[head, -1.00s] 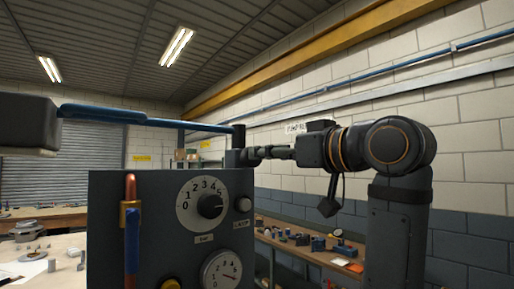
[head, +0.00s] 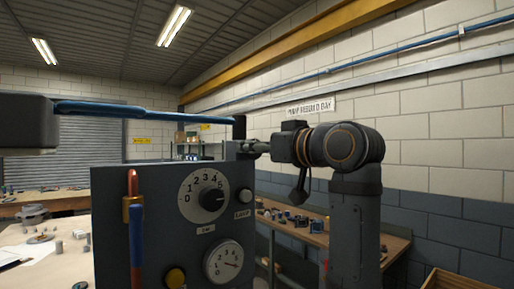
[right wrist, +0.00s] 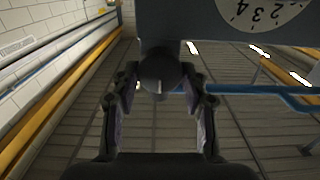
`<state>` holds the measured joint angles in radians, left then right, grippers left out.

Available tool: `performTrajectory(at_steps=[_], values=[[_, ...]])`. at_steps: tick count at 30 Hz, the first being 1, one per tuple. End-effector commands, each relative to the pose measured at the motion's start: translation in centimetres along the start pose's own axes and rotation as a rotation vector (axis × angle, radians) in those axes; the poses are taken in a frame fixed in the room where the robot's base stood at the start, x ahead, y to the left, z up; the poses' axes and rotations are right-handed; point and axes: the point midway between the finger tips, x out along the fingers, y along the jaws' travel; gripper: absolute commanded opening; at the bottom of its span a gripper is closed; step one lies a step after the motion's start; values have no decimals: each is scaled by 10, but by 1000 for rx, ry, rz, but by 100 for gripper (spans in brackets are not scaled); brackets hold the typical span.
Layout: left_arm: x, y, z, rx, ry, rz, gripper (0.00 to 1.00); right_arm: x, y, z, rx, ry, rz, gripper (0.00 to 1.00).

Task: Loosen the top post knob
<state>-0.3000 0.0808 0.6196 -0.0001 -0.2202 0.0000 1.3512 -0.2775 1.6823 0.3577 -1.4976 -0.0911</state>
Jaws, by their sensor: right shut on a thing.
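The top post (head: 239,127) is a dark upright stub at the top right of the grey casing (head: 160,225). The post knob is a dark round piece (right wrist: 158,72) at the casing's edge in the right wrist view. My right gripper (head: 252,147) reaches in from the right at the post. Its two fingers stand on either side of the knob in the right wrist view (right wrist: 160,80), and it is shut on the knob. In the head view the fingers and post hide most of the knob. My left gripper is not in view.
A blue bar (head: 150,112) runs from a dark block (head: 25,122) at the left to the post. Benches with small parts stand at left and right (head: 310,232).

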Motion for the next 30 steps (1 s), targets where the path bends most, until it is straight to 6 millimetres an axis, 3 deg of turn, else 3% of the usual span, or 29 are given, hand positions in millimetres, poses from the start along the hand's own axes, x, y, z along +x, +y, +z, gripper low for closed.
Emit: performTrajectory(at_steps=[14,30], values=[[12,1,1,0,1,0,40,0,0,3,-97,0,0,13],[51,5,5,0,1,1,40,0,-2,4,-575,-1,0,13]])
